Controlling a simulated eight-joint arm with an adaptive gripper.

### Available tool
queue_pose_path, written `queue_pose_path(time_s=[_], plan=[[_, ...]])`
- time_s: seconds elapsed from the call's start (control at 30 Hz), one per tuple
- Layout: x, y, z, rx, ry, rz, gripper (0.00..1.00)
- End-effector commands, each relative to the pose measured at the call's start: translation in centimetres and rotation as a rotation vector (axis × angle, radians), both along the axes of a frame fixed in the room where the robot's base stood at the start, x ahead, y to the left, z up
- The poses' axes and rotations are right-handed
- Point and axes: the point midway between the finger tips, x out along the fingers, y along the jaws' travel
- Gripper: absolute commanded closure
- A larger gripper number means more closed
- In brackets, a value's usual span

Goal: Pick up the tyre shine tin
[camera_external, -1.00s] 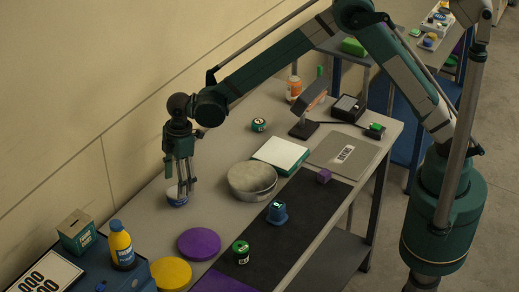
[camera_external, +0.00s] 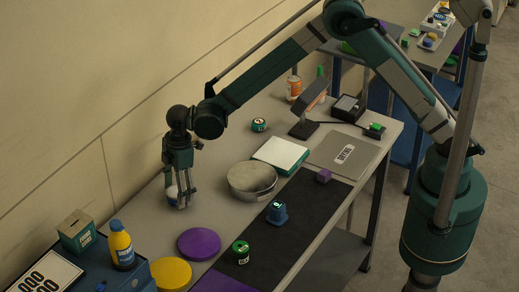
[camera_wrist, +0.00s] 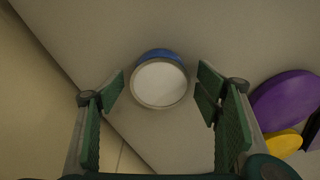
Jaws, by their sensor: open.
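A small round tin with a pale lid and blue side (camera_external: 172,192) stands on the grey bench near the wall; I cannot read its label, so I cannot tell if it is the tyre shine tin. My gripper (camera_external: 180,200) points down at it, with the fingers low and partly hiding it. In the wrist view the tin (camera_wrist: 160,84) sits between the open fingers (camera_wrist: 160,88), with a gap on each side. Two green tins stand elsewhere, one at the back (camera_external: 259,125) and one on the dark mat (camera_external: 241,252).
A metal bowl (camera_external: 240,190) stands right of my gripper. Purple (camera_external: 199,243) and yellow (camera_external: 171,273) discs lie nearer. A yellow bottle (camera_external: 121,245) and a green box (camera_external: 77,233) are at lower left. A blue object (camera_external: 278,213) is on the mat. The wall runs close behind the tin.

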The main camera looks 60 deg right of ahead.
Motion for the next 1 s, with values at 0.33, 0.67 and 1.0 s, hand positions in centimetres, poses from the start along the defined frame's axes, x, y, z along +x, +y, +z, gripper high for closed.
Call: queue_pose_path(time_s=[0.33,0.67,1.0], plan=[[0.0,0.0,0.0,0.0,0.0,0.0,0.66],[0.0,0.0,0.1,0.0,0.0,0.0,0.7],[0.0,0.0,2.3,0.0,0.0,0.0,0.7]])
